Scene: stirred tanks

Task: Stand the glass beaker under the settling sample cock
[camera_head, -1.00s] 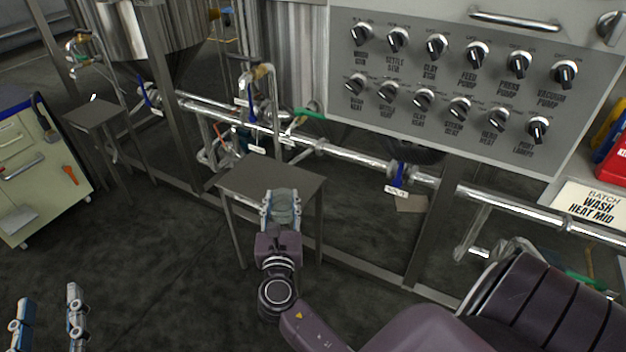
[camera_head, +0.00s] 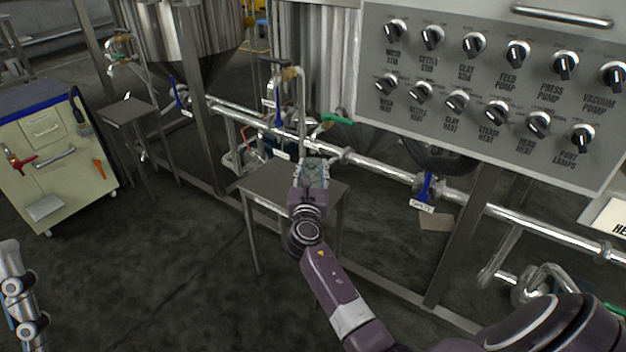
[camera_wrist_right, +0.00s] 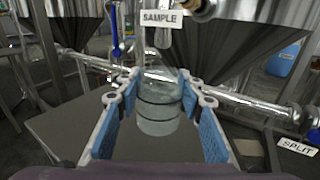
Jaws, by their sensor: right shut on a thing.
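A glass beaker with dark bands stands between the blue-padded fingers of my right gripper (camera_wrist_right: 158,110) in the right wrist view; the beaker (camera_wrist_right: 158,127) looks upright. In the head view my right gripper (camera_head: 312,170) is over the small grey stand table (camera_head: 262,190), shut on the beaker, which is mostly hidden there. A cock with a SAMPLE tag (camera_wrist_right: 172,18) hangs just beyond and above the beaker in the wrist view. I cannot tell whether the beaker touches the table. My left gripper (camera_head: 20,305) is partly in view at the lower left; its jaw opening is unclear.
A control panel (camera_head: 490,90) with several knobs is at the upper right. Steel pipes (camera_head: 375,170) with blue-handled valves run behind the table. A second small table (camera_head: 125,112) and a tool cabinet (camera_head: 60,160) stand at the left. The dark floor in front is clear.

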